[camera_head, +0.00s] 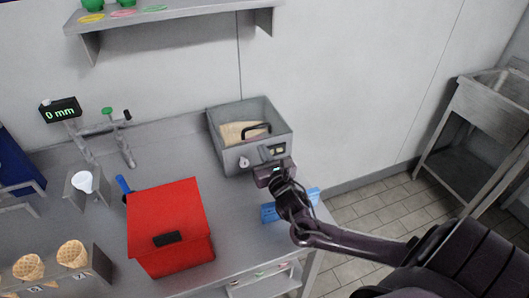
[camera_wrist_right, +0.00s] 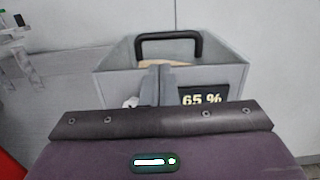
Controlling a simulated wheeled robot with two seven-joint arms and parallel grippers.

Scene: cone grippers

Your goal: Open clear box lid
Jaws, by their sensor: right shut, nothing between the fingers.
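The box (camera_head: 223,127) stands on the far right of the counter, with grey walls. Its top looks see-through, with beige contents (camera_head: 238,132) showing below. A black handle (camera_head: 257,130) shows at the top, and also in the right wrist view (camera_wrist_right: 168,36). A small display (camera_wrist_right: 205,97) on its front reads 65 %. My right gripper (camera_head: 266,153) is at the front side of the box, below the handle. Its fingers (camera_wrist_right: 155,80) are shut and empty, in front of the box wall; I cannot tell whether they touch it. My left gripper is out of view.
A red box (camera_head: 168,212) with a black handle stands at the front left of the box. A blue item (camera_head: 268,213) lies near the counter's right edge. A metal stand (camera_head: 120,140) and waffle cones (camera_head: 72,253) are to the left. A shelf (camera_head: 170,12) hangs above.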

